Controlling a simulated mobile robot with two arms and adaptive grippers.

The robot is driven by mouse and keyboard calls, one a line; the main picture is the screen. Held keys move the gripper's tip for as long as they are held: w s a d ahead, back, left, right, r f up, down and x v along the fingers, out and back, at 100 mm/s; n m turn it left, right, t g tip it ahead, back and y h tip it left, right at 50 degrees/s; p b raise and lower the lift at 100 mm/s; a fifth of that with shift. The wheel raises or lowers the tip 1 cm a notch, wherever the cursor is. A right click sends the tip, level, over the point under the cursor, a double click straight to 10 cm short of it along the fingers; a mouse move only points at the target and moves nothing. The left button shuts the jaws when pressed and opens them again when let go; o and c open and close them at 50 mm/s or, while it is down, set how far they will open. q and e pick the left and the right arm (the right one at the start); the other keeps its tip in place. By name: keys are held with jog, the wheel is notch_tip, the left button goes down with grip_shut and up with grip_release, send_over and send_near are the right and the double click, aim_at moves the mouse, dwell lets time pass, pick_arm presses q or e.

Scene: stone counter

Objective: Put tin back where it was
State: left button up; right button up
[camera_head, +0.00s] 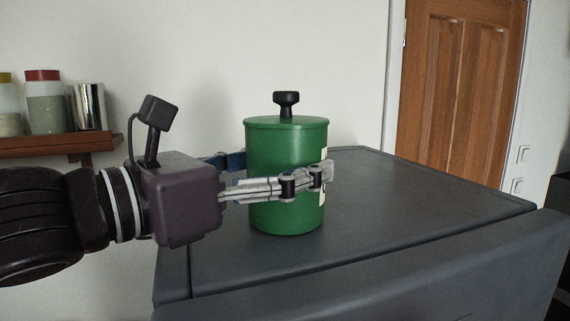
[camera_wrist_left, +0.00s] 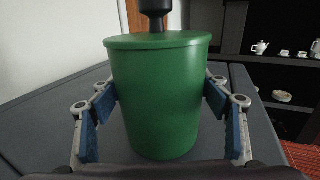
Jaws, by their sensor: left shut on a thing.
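The green tin (camera_head: 285,155) with a black knob on its lid is upright at the dark grey counter (camera_head: 400,195) in the head view. Its lid is on, and a pale label shows at its right edge. My left gripper (camera_head: 322,173) comes in from the left and is shut on the tin, one finger on each side of its body. In the left wrist view the tin (camera_wrist_left: 160,95) fills the middle between the two blue-padded fingers. I cannot tell whether its base touches the counter. My right gripper is not in view.
A wooden shelf (camera_head: 60,145) on the left wall holds jars (camera_head: 45,100) and a metal cup (camera_head: 90,107). The counter right of the tin is bare. A wooden door (camera_head: 460,90) stands behind. Dark shelves with a white teapot (camera_wrist_left: 261,47) show in the left wrist view.

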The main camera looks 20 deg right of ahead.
pick_arm(q)
jog(key=shift+s+r, duration=0.1)
jog(key=o, duration=2.1)
jog(key=shift+f, duration=0.2)
jog(key=shift+a+r, duration=0.15)
jog(key=shift+s+a, duration=0.15)
jog(key=shift+a, duration=0.2)
jog(key=v, duration=1.1)
jog(key=shift+s, duration=0.1)
